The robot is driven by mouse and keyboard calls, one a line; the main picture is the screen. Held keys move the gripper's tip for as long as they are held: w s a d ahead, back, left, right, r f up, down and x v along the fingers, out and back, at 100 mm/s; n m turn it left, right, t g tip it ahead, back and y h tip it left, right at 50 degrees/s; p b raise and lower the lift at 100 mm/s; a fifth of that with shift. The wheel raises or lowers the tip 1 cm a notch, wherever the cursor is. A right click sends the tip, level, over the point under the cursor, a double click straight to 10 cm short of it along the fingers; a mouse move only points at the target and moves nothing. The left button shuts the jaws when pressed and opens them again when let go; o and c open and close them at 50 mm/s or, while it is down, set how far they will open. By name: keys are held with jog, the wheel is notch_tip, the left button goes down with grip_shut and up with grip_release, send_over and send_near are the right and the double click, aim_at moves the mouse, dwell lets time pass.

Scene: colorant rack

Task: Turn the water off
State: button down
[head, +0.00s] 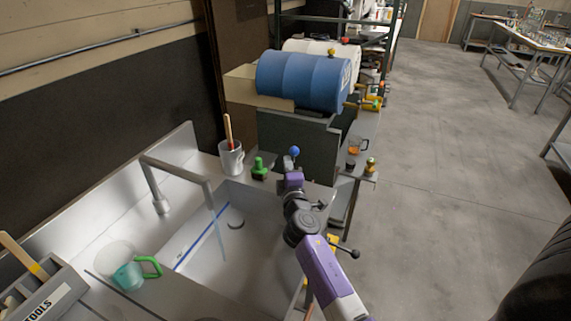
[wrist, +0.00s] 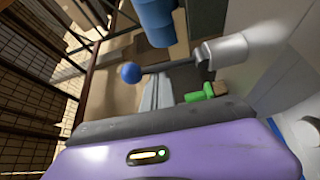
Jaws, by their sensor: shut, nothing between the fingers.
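The sink (head: 190,240) has a square-bent grey faucet (head: 180,168). A pale blue stream of water (head: 217,225) falls from its spout into the basin. A blue ball knob (head: 294,151) shows just beyond my fingertips; in the wrist view the blue ball (wrist: 130,73) sits on the end of a thin dark rod. My purple gripper (head: 290,162) is above the sink's far right corner, with its fingers shut and empty. In the wrist view the fingers (wrist: 155,95) point past the ball's right side; I cannot tell whether they touch the rod.
A blue barrel (head: 303,82) lies beyond. A green-handled cup (head: 130,275) and a tools box (head: 45,295) are at front left.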

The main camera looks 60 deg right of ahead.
jog(key=shift+f+b, duration=0.2)
jog(key=shift+b, duration=0.4)
jog(key=shift+s+r+m+b, duration=0.1)
jog(key=shift+s+m+b, duration=0.1)
jog(key=shift+m+b, duration=0.35)
jog(key=shift+s+h+b, duration=0.15)
jog(key=shift+h+b, duration=0.15)
jog(key=shift+b, duration=0.6)
jog(key=shift+s+d+f+m+h+b, duration=0.15)
jog(key=shift+s+f+m+b, duration=0.35)
jog(key=shift+b, duration=0.75)
jog(key=shift+s+f+m+h+b, duration=0.1)
jog(key=shift+s+m+h+b, duration=0.1)
jog(key=shift+s+b, duration=0.9)
jog(key=shift+s+d+f+m+h+b, duration=0.15)
jog(key=shift+s+f+m+b, duration=0.2)
jog(key=shift+b, duration=1.1)
jog(key=shift+s+f, duration=0.15)
jog(key=shift+s, duration=0.1)
